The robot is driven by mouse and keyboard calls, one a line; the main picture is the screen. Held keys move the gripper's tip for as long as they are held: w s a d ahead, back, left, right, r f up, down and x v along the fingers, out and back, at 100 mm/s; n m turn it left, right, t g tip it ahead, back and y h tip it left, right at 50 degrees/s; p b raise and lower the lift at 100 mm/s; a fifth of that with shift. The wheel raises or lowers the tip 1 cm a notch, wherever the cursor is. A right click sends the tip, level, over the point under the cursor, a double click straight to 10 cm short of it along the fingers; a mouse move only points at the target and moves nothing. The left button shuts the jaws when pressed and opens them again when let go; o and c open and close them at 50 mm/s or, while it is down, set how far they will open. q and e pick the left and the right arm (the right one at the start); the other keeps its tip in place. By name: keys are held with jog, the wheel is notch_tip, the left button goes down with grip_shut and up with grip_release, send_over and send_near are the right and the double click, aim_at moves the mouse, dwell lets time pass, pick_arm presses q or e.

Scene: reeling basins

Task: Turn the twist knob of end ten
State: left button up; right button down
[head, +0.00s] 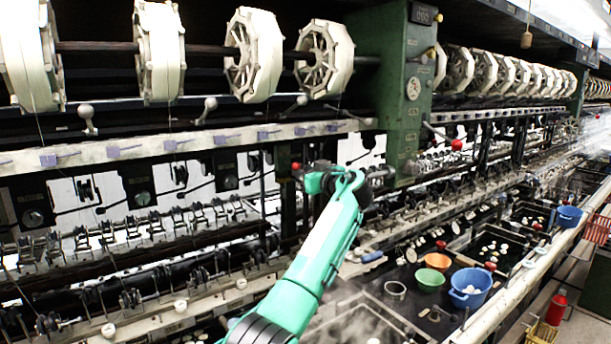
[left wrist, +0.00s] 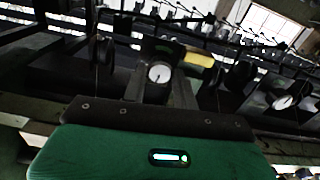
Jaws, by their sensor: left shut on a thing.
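My left arm, teal, reaches up from the bottom middle of the head view. Its dark left gripper (head: 380,173) is beside the lower part of the green post, in front of the reeling machine. In the left wrist view, a round white-faced knob (left wrist: 158,72) with a dark mark is straight ahead, between the dark fingers of the left gripper (left wrist: 160,88). The gripper is shut on this knob. In the head view the held knob is hidden behind the gripper and wrist. No label for end ten is readable. My right gripper is not in view.
The green post (head: 407,95) stands close to my left gripper. A lever with a red ball (head: 456,145) sticks out at its right. White reels (head: 254,55) run along the top. Blue (head: 470,288), green (head: 429,279) and orange (head: 438,261) bowls sit on the basins at lower right.

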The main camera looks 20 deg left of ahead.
pick_arm(q)
jog(key=m+p, duration=0.4)
jog(key=m, duration=1.8)
jog(key=shift+r+p, duration=0.2)
jog(key=shift+p, duration=0.1)
jog(key=m+p, duration=0.3)
jog(key=m, duration=0.1)
jog(key=m+p, duration=0.4)
jog(key=shift+m+p, duration=0.3)
jog(key=shift+m, duration=0.1)
jog(key=m+p, duration=0.3)
jog(key=shift+f, duration=0.25)
jog(key=shift+m, duration=0.4)
jog(key=shift+f, duration=0.1)
